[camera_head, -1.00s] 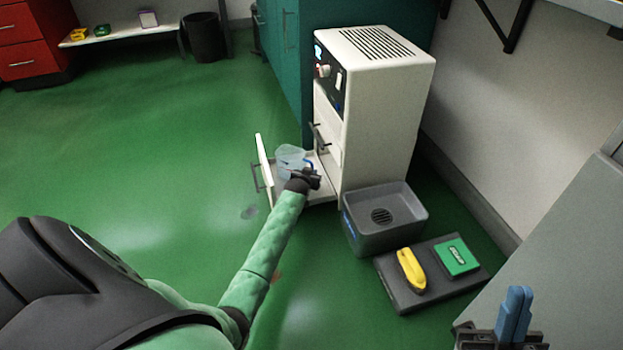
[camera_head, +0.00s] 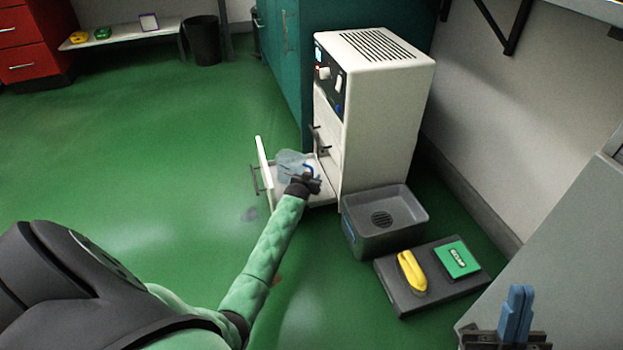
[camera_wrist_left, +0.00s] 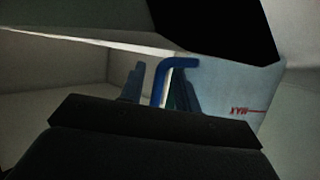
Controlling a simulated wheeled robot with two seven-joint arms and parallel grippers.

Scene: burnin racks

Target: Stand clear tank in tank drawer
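The clear tank (camera_head: 291,163), bluish and see-through with a blue handle (camera_head: 308,169), is at the open lower drawer (camera_head: 318,192) of the white cabinet. It looks about upright; whether its base rests flat on the drawer is hidden. My left gripper (camera_head: 307,182) is at the handle side. In the left wrist view, its blue fingers stand apart on either side of the handle (camera_wrist_left: 160,82), with a gap on the left. The tank wall (camera_wrist_left: 228,95) with a red MAX mark, upside down, is at right. My right gripper (camera_head: 516,315) is shut and empty at bottom right.
The white cabinet (camera_head: 385,115) stands behind the drawer, whose front panel (camera_head: 265,170) is at left. A grey bin (camera_head: 365,240) and a dark pad (camera_head: 405,298) with a yellow item (camera_head: 411,271) and green box (camera_head: 457,259) are to the right. The floor at left is clear.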

